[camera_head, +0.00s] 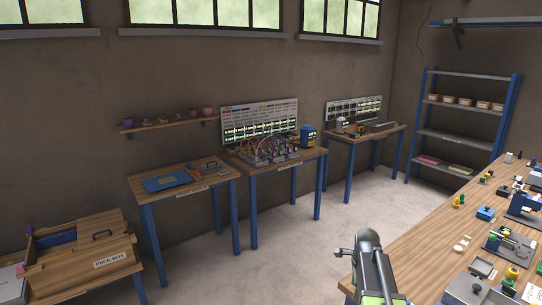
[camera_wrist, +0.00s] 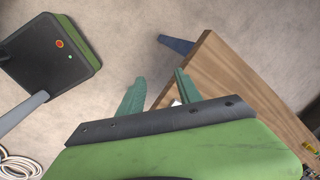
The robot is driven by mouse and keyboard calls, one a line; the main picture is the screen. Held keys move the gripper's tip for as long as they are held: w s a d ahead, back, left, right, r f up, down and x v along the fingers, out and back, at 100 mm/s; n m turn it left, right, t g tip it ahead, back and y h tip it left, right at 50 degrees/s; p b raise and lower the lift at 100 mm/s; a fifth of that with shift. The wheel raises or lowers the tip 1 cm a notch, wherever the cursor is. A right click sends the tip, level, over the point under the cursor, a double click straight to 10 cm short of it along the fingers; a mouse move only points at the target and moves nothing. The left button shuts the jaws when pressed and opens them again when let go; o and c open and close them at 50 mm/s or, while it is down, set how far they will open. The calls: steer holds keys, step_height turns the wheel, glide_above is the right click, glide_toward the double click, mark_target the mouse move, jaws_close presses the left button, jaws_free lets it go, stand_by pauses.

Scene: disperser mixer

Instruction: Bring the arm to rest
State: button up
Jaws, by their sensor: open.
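My gripper (camera_wrist: 159,90) shows in the wrist view with its two teal fingers spread apart. Bare floor shows between the fingertips, and I see nothing held. A small white patch shows near the base of the right finger; I cannot tell what it is. The corner of a wooden workbench (camera_wrist: 235,85) lies to the right of the fingers. In the head view my arm rises at the bottom centre, beside the left edge of the long workbench (camera_head: 415,240). The fingers cannot be made out there.
The long workbench carries several small parts and devices, including a blue device (camera_head: 486,214). Along the wall stand a pack box (camera_head: 85,262), a table with a blue tray (camera_head: 166,183), a table with a wired board (camera_head: 258,122), and a shelf rack (camera_head: 455,136). The middle floor (camera_head: 285,245) is clear.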

steer(key=s+a+f+n+b, duration=0.1)
steer(key=s+a+f+n, duration=0.2)
steer(key=a, duration=0.4)
steer(key=s+a+f+n+b, duration=0.1)
steer(key=s+a+n, duration=0.1)
steer(key=a+n, duration=0.35)
steer(key=s+a+n+g, duration=0.1)
steer(key=s+a+n, duration=0.4)
steer(key=s+n, duration=0.3)
steer(key=n, duration=0.4)
steer(key=shift+a+r+g+y, duration=0.15)
steer(key=shift+a+g+y, duration=0.15)
steer(key=shift+a+g, duration=0.1)
steer(key=shift+d, duration=0.15)
steer(key=shift+c, duration=0.5)
